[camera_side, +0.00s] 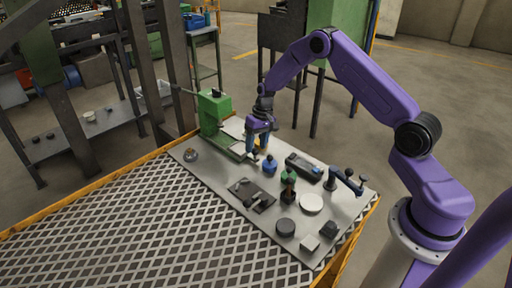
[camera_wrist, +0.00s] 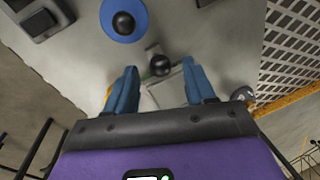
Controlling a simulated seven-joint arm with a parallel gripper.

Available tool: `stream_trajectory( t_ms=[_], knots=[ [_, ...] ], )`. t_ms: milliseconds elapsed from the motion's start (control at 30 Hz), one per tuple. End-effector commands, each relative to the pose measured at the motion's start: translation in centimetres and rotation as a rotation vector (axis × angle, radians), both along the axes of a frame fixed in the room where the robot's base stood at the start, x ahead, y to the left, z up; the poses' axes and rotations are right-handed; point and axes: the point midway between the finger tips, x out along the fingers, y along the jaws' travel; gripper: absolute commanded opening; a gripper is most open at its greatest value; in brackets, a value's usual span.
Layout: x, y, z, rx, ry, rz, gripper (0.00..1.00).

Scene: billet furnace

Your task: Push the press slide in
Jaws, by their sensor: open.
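The green press (camera_side: 212,112) stands at the back left corner of the work plate. Its flat pale slide (camera_side: 238,148) reaches out from its foot toward my gripper. In the wrist view the slide (camera_wrist: 168,92) shows as a pale plate, with a round black knob (camera_wrist: 160,65) at its outer end. My gripper (camera_side: 257,150) points down over this outer end, with its blue fingers apart. In the wrist view my gripper (camera_wrist: 159,68) has one finger on each side of the knob and appears not to touch it. The side view partly hides the knob behind the fingers.
A blue round piece with a black knob (camera_side: 269,163) stands close to my gripper. A green-topped piece (camera_side: 288,176), a dark grey box (camera_side: 304,167), a dark flat fixture (camera_side: 252,194) and several discs and blocks lie nearer the front. A small brass piece (camera_side: 190,155) sits left.

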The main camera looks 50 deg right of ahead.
Motion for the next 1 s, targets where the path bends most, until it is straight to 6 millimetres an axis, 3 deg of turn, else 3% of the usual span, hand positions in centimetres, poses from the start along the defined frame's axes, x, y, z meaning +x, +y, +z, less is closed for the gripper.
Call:
stream_trajectory(
  t_ms=[167,467,500,667,867,1000],
  knots=[
    [0.0,0.2,-1.3,0.0,-0.001,0.001,0.54],
    [0.1,0.3,-1.5,0.0,-0.001,0.0,0.54],
    [0.1,0.3,-1.5,0.0,-0.001,0.0,0.51],
    [0.1,0.3,-1.5,0.0,-0.001,0.0,0.0],
    [0.3,0.3,-1.5,0.0,-0.001,0.001,0.0],
    [1.6,0.4,-1.5,0.001,-0.002,0.001,0.0]
  ],
)
